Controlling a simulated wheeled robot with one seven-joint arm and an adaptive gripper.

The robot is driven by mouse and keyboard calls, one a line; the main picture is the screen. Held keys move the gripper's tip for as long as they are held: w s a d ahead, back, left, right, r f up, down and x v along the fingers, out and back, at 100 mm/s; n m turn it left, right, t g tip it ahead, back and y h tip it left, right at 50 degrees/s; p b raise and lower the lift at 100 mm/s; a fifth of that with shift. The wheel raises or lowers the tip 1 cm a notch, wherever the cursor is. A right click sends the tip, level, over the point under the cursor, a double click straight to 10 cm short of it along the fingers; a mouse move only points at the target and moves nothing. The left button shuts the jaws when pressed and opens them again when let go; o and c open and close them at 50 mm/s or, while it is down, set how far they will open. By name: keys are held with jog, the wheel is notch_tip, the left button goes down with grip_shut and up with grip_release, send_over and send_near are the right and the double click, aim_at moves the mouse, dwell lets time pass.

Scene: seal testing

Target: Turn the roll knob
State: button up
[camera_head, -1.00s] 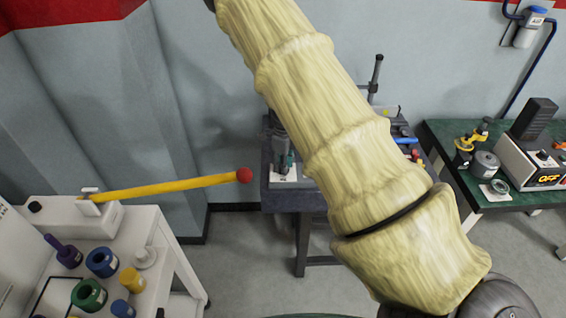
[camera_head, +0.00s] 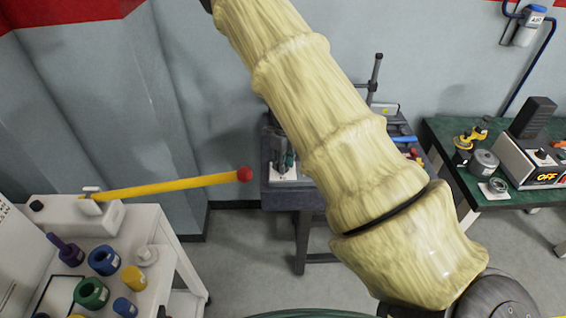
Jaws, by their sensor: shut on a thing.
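No part that I can surely name as the roll knob shows in the head view. A small black knob (camera_head: 541,153) sits on the white box marked OFF at the right, and a round black knob or cap (camera_head: 36,206) sits on the white unit at the left; I cannot tell if either is meant. My arm in its pale yellow sleeve crosses the middle and leaves at the top edge. My gripper is not in view. The arm hides part of the dark table (camera_head: 308,199) behind it.
A yellow lever (camera_head: 165,187) with a red ball end (camera_head: 244,174) sticks out over the floor from the left unit. A white cart (camera_head: 165,263) holds several coloured rings and plugs. A green-topped bench (camera_head: 450,130) stands at the right. Grey floor lies between.

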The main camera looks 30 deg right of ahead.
jog(key=o, duration=1)
jog(key=shift+d, duration=0.15)
jog(key=r, duration=1.2)
jog(key=shift+w+d, duration=0.1)
jog(key=shift+d, duration=0.15)
jog(key=shift+d, duration=0.1)
